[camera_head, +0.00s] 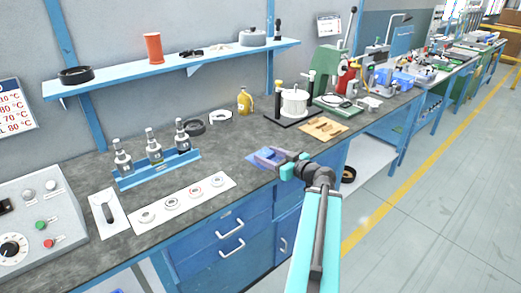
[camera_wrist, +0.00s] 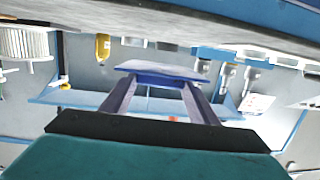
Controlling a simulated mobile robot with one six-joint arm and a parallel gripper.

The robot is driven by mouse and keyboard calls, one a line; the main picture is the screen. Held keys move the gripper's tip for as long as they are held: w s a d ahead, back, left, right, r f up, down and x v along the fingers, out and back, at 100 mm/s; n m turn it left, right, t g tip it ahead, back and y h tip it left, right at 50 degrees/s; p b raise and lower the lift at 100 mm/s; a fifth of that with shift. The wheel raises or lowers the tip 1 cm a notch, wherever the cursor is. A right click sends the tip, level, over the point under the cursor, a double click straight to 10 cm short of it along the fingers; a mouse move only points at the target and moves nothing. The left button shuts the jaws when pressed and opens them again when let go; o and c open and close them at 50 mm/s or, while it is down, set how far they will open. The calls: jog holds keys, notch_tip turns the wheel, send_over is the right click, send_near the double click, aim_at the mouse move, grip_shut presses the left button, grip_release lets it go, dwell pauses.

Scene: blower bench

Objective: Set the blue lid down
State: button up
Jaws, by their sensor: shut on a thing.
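My gripper (camera_head: 268,155) is over the front edge of the bench, to the right of the row of round parts. It also shows in the wrist view (camera_wrist: 158,82), where its two purple-grey fingers are shut on the blue lid (camera_wrist: 160,71).
The bench (camera_head: 226,157) has bare room left of my gripper. A wooden-piece tray (camera_head: 322,128) lies behind to the right, near a white pot (camera_head: 294,102).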

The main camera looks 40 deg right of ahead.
aim_at(279, 159)
jog(key=d, duration=0.1)
jog(key=s+d, duration=0.1)
jog(key=s+d+h, duration=0.1)
jog(key=shift+s+f+m, duration=0.15)
jog(key=shift+f+m, duration=0.15)
jog(key=shift+m, duration=0.1)
jog(key=shift+w+d+f+p, duration=0.25)
jog(key=shift+w+d+p, duration=0.3)
jog(key=shift+w+d, duration=1.35)
jog(key=shift+w+d+f+p, duration=0.25)
jog(key=shift+w+d+p, duration=0.25)
jog(key=shift+w+d, duration=1.4)
jog(key=shift+w+d+f+p, duration=0.25)
jog(key=shift+w+d+p, duration=0.3)
jog(key=shift+w+d, duration=1.3)
jog(key=shift+d, duration=0.1)
jog(key=shift+s+f, duration=0.1)
jog(key=shift+f+p, duration=0.55)
jog(key=shift+f, duration=1.1)
jog(key=shift+f+b, duration=0.2)
jog(key=shift+b, duration=0.2)
